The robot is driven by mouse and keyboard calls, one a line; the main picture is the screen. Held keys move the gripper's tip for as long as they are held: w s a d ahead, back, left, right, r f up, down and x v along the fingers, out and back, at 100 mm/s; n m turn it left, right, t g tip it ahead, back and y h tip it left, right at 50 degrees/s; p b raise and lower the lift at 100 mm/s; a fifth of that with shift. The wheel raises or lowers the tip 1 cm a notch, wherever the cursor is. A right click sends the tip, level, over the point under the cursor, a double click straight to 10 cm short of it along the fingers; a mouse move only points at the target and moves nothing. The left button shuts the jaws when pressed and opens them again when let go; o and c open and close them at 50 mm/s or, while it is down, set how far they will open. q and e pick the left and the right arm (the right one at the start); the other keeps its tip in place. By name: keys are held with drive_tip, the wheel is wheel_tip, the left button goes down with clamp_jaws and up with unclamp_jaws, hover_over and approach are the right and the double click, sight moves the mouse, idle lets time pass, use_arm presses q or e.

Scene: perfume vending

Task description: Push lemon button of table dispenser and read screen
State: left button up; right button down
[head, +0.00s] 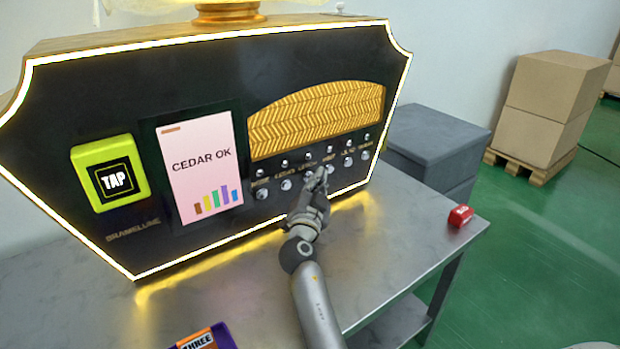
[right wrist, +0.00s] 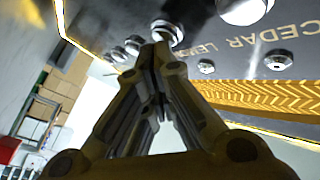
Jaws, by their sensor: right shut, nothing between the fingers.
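The table dispenser (head: 210,100) is a black panel with a glowing edge. Its pink screen (head: 200,170) reads "CEDAR OK" above coloured bars. A row of round metal buttons with small labels runs below the gold grille. My right gripper (head: 321,178) is shut and empty, its tips at the middle of this row. In the right wrist view, the closed fingertips (right wrist: 158,42) are at a chrome button (right wrist: 170,28) by the lemon label (right wrist: 212,47); I cannot tell whether they touch it. The cedar button (right wrist: 245,10) is to its right. My left gripper is out of view.
The dispenser stands on a grey metal table (head: 390,240). A purple and orange box (head: 203,341) shows at the bottom. Grey bins (head: 430,140) and cardboard boxes (head: 555,100) stand behind at right.

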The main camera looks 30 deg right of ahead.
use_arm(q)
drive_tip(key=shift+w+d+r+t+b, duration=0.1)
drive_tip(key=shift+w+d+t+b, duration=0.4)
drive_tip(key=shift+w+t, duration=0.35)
use_arm(e)
drive_tip(key=shift+w+a+r, duration=0.1)
drive_tip(key=shift+w+r, duration=0.05)
drive_tip(key=shift+w, duration=0.1)
idle(3.1)
